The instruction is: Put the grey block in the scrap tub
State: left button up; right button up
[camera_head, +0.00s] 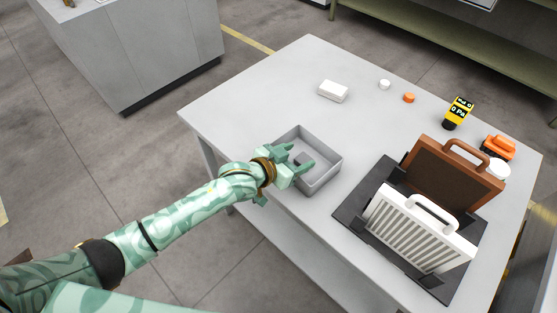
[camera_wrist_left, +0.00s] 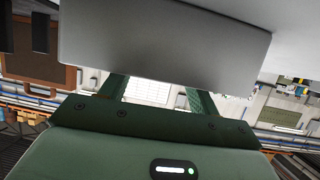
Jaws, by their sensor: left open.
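The scrap tub (camera_head: 325,177) is a grey open box near the table's left front edge. My left gripper (camera_head: 299,156) is at the tub, its pale green fingers spread over the opening. A small darker grey shape, which looks like the grey block (camera_head: 304,158), shows between the fingers, inside the tub's outline. I cannot tell whether it touches the fingers or the tub floor. In the left wrist view a large plain grey face (camera_wrist_left: 165,50) hides the fingertips; it may be the tub's wall. My right gripper is not in view.
A black mat (camera_head: 349,214) holds a white ribbed case (camera_head: 415,232) and a brown case (camera_head: 445,175) right of the tub. A white block (camera_head: 333,91), small caps, a yellow-black gauge (camera_head: 458,113) and an orange toy vehicle (camera_head: 498,147) stand farther back.

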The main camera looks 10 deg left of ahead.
pick_arm(q)
jog(key=p+v, duration=0.2)
jog(key=v, duration=0.7)
jog(key=shift+s+r+p, duration=0.15)
jog(key=shift+s+p, duration=0.1)
jog(key=shift+p, duration=0.1)
jog(key=shift+a, duration=0.15)
jog(key=s+a+f+n+g+y, duration=0.15)
jog(key=s+a+f, duration=0.25)
jog(key=f, duration=0.4)
jog(key=s+a+f+n+y, duration=0.1)
jog(key=s+a+f+y, duration=0.3)
jog(key=f, duration=0.4)
jog(key=s+a+f+n+g+y, duration=0.1)
jog(key=s+a+f, duration=0.35)
jog(key=f, duration=0.45)
jog(key=s+a+f+g, duration=0.1)
jog(key=s+f, duration=0.3)
jog(key=s, duration=0.6)
jog(key=s+a+f+g+y, duration=0.1)
jog(key=s+a+f+g, duration=0.1)
jog(key=s, duration=0.9)
jog(key=s+a+f+g+y, duration=0.1)
jog(key=s+a+f+g, duration=0.1)
jog(key=s+f+g, duration=0.2)
jog(key=s+f, duration=0.3)
jog(key=s, duration=0.4)
jog(key=shift+n, duration=0.35)
